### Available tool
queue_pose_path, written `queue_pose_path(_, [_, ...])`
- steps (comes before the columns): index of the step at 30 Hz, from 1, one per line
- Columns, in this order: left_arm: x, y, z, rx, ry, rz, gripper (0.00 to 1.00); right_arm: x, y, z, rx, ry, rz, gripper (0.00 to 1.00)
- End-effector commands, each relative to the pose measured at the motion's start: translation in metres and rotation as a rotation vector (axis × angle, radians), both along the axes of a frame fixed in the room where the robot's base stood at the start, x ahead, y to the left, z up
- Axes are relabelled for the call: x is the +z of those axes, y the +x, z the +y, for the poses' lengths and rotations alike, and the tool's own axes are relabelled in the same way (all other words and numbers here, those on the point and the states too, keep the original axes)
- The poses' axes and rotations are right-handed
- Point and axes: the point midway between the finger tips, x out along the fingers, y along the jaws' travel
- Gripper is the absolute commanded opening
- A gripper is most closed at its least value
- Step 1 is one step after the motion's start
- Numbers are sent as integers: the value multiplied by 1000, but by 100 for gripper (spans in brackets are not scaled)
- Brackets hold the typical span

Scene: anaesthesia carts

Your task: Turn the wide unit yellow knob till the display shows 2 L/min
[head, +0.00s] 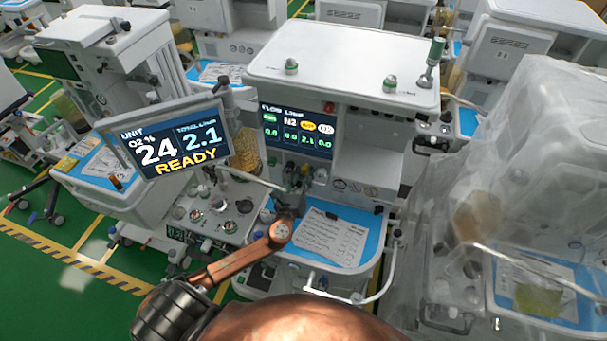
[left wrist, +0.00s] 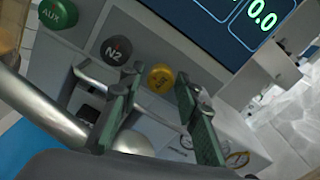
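The wide unit (head: 340,60) stands in the middle of the head view, with a dark flow display (head: 298,130) on its front. The display's yellow column reads about 2.1. The yellow knob (left wrist: 161,77) is in the left wrist view, to the right of the black N2 knob (left wrist: 118,48) and the green AUX knob (left wrist: 58,13). My left gripper (left wrist: 160,90) has its two green-padded fingers apart, one on each side of the yellow knob, with gaps visible. Contact cannot be judged. In the head view my left gripper (head: 292,198) partly hides the knob row. My right gripper is out of view.
A tilted monitor (head: 165,140) at left reads 24, 2.1 and READY. A blue worktop (head: 366,258) with a paper sheet (head: 330,237) lies below the knobs. A plastic-draped cart (head: 500,150) stands close on the right. Green floor shows at left.

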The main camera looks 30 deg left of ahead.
Motion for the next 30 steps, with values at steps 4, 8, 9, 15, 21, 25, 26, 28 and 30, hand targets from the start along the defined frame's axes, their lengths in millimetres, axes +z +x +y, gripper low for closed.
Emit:
queue_pose_path(4, [0,0,-1,-1,0,0,25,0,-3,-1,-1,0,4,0])
queue_pose_path(8, [0,0,-1,-1,0,0,16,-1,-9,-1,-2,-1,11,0])
queue_pose_path(9, [0,0,-1,-1,0,0,13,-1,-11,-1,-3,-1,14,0])
queue_pose_path(15, [0,0,-1,-1,0,0,0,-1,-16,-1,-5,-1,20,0])
queue_pose_path(21, [-3,0,-1,0,-56,-14,0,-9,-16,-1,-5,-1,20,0])
queue_pose_path(25, [-2,0,-1,-1,-124,-30,0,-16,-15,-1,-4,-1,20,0])
queue_pose_path(26, [-2,0,-1,-1,-129,-31,0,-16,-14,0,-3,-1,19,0])
queue_pose_path(28, [0,0,-1,-1,-128,-30,0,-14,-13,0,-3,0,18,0])
queue_pose_path(30, [0,0,-1,-1,-127,-30,0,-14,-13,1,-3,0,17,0])
